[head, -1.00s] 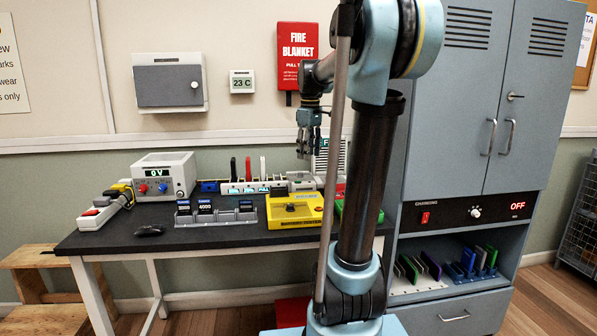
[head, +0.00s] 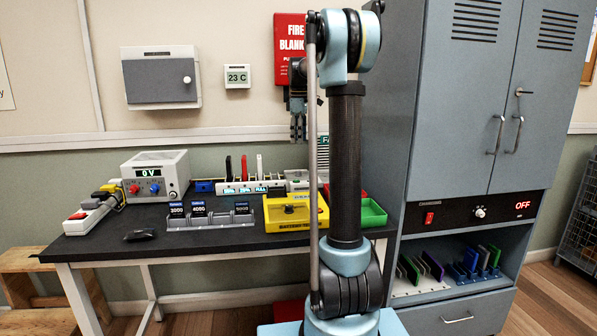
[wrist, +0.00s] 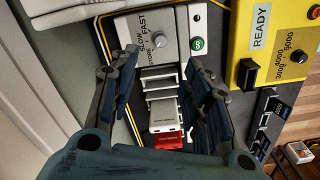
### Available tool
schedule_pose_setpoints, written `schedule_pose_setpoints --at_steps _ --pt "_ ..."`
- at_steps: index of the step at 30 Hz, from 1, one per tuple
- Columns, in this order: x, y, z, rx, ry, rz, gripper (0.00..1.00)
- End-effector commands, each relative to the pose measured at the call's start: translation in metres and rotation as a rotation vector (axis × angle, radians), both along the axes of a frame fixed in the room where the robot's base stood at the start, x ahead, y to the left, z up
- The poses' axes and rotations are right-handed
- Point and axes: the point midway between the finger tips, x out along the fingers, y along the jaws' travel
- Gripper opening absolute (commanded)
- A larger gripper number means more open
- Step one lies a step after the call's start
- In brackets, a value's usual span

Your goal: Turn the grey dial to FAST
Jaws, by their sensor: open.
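The grey dial (wrist: 158,40) shows in the wrist view on the top of a pale device. The words SLOW, FAST and STORE are printed around its left and upper sides. I cannot tell which word its pointer faces. My gripper (wrist: 163,64) is open, its two fingers apart on either side of the picture, with the dial beyond them near the gap. In the head view my gripper (head: 298,130) hangs pointing down above the back of the table. The dial cannot be made out in the head view.
Beside the dial are a green round button (wrist: 197,44) and a row of white slots (wrist: 161,95). The blue-grey cabinet (head: 455,130) stands to the right.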

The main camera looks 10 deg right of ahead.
Motion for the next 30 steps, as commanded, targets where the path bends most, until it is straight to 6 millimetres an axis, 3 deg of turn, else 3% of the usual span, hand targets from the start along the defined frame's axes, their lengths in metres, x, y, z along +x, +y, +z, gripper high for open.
schedule_pose_setpoints --at_steps 18,24,30 --pt "0.0 0.001 -0.108 0.0 0.0 0.0 0.44" --pt "0.0 0.001 -0.131 0.0 0.0 0.0 0.44" --pt "-0.001 0.001 -0.139 0.0 0.0 0.0 0.44"
